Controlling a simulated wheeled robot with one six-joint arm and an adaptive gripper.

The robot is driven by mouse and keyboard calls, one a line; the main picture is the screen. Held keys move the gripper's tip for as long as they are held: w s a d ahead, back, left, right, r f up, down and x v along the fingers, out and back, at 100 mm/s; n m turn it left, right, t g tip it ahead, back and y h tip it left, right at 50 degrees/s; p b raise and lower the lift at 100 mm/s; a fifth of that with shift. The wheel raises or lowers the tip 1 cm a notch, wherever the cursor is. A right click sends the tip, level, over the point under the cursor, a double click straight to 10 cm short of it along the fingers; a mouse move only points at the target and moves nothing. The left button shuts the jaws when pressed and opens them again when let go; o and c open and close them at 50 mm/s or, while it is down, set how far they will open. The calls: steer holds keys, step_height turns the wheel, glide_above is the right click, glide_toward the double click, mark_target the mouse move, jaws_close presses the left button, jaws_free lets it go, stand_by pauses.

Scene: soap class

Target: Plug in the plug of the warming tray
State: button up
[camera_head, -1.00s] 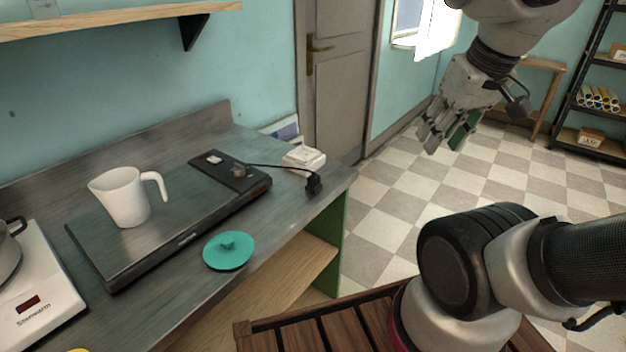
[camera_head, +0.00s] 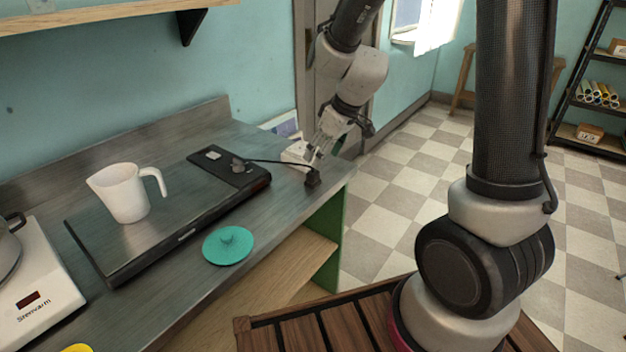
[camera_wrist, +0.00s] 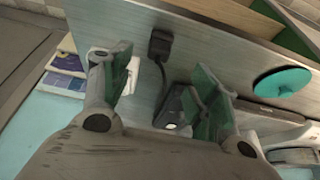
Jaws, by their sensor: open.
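The warming tray (camera_head: 150,220) is a dark flat slab on the counter, with a control strip at its right end. Its black cord runs right to the black plug (camera_head: 313,178), near the counter's right end. In the wrist view the plug (camera_wrist: 160,44) lies beyond and between my fingertips, with the cord trailing from it. A white socket block (camera_head: 294,154) sits just behind the plug, partly hidden by my gripper. My gripper (camera_head: 318,156) is open and empty, pointing down above the plug and block. It also shows in the wrist view (camera_wrist: 162,70).
A white jug (camera_head: 124,194) stands on the tray. A teal lid (camera_head: 228,246) lies in front of it. A white appliance marked Stenvarm (camera_head: 40,300) is at the left. The counter's right edge is close to the plug, with open tiled floor beyond.

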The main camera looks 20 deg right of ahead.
mark_target(313, 172)
steer(key=shift+w+a+f, duration=0.25)
steer(key=shift+w+f, duration=0.05)
steer(key=shift+f, duration=0.2)
steer(key=shift+x, duration=1.3)
steer(key=shift+f, duration=0.1)
steer(key=x, duration=0.5)
steer(key=shift+d, duration=0.15)
steer(key=c, duration=1)
